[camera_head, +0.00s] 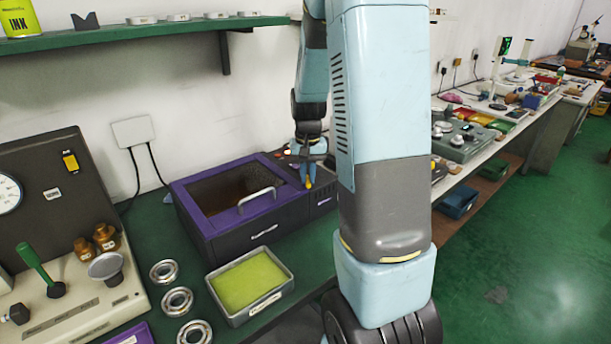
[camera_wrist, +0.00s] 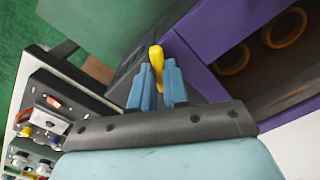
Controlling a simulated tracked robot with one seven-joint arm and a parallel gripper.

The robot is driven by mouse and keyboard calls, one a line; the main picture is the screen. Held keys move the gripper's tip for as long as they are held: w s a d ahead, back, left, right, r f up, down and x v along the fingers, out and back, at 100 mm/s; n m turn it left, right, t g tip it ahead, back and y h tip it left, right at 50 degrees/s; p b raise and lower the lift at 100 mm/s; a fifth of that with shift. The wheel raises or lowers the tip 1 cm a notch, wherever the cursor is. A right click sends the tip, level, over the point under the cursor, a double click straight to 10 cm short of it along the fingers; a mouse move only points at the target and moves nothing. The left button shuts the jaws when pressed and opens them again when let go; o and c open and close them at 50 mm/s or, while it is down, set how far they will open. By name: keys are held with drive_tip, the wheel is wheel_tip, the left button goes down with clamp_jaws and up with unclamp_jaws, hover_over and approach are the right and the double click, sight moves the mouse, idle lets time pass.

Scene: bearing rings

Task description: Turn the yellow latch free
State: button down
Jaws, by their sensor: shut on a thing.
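The yellow latch (camera_wrist: 156,58) sits at the purple edge of a dark box. In the wrist view its rounded end stands up between the fingers of my gripper (camera_wrist: 158,82), which is shut on it. In the head view my gripper (camera_head: 307,172) points down at the box's right end, with a bit of the yellow latch (camera_head: 309,184) showing at its tips. The purple-rimmed box (camera_head: 205,232) has a window in its top and a pale handle (camera_head: 257,200). In the wrist view round brown rings (camera_wrist: 285,28) show inside the box.
A tray with a yellow-green pad (camera_head: 250,282) stands in front of the box. Several bearing rings (camera_head: 178,300) lie left of it. A gauge stand with a green lever (camera_head: 40,269) is at the left. A green shelf (camera_head: 120,33) runs above.

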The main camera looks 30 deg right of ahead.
sight(309, 178)
drive_tip(key=n, duration=0.3)
drive_tip(key=shift+d+n, duration=0.25)
drive_tip(key=shift+n, duration=0.05)
drive_tip(key=shift+w+d+n, duration=0.1)
drive_tip(key=shift+n, duration=1.4)
drive_tip(key=shift+r, duration=0.1)
drive_tip(key=c, duration=1.1)
unclamp_jaws()
wheel_tip(309, 178, up, 14)
drive_tip(key=shift+f, duration=0.25)
